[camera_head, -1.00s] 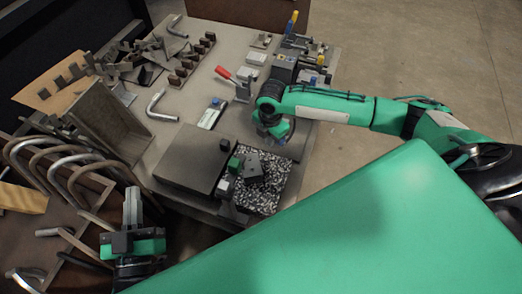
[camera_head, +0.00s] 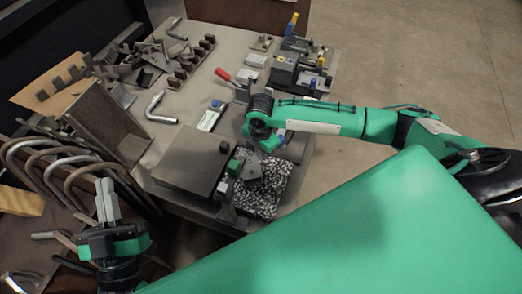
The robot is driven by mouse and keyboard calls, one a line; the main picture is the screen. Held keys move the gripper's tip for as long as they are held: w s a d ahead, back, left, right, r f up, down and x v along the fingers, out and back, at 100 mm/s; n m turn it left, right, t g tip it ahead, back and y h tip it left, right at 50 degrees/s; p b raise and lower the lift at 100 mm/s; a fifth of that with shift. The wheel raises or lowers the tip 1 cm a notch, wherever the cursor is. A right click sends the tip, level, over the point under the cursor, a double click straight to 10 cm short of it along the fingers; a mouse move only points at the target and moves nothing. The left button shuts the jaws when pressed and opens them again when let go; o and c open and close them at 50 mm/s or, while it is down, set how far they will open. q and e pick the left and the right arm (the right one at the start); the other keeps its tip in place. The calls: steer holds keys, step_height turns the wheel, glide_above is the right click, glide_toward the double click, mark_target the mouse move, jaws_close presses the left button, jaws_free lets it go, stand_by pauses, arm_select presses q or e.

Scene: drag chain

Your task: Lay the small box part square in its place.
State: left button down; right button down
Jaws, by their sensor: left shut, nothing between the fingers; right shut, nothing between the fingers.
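My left gripper (camera_head: 107,200) is at the lower left. Its grey fingers are together, point up the picture and hold nothing. My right gripper (camera_head: 264,146) is at the end of the arm from the right, above the far end of a black-and-white speckled surface (camera_head: 266,200); its fingers are small and partly hidden. A dark grey blocky part (camera_head: 253,172) lies on the speckled surface, with a green block (camera_head: 235,166) to its left. A small dark block (camera_head: 224,147) stands at the edge of a flat grey plate (camera_head: 190,160). I cannot tell which is the small box part.
The grey table (camera_head: 180,105) holds a red-handled clamp (camera_head: 228,78), a bent tube (camera_head: 158,108) and several brown blocks (camera_head: 192,62). Fixtures with yellow and blue pins (camera_head: 288,70) stand at the far right. Curved tubes (camera_head: 45,165) rack up near my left gripper.

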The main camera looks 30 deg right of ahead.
steer(key=shift+s+a+r+p, duration=0.1)
steer(key=shift+s+a+p, duration=0.1)
steer(key=shift+a+p, duration=0.5)
steer(key=shift+s+a+p, duration=0.15)
steer(key=shift+a+p, duration=0.05)
steer(key=shift+p, duration=0.55)
steer(key=shift+a, duration=0.1)
arm_select(q)
steer(key=s+d+f+g, duration=0.1)
steer(key=d+f+g, duration=0.1)
steer(key=f+g, duration=0.2)
steer(key=s+d+f+g, duration=0.2)
steer(key=f+g, duration=0.2)
steer(key=f, duration=0.6)
steer(key=shift+s+g, duration=0.2)
steer(key=shift+g, duration=0.2)
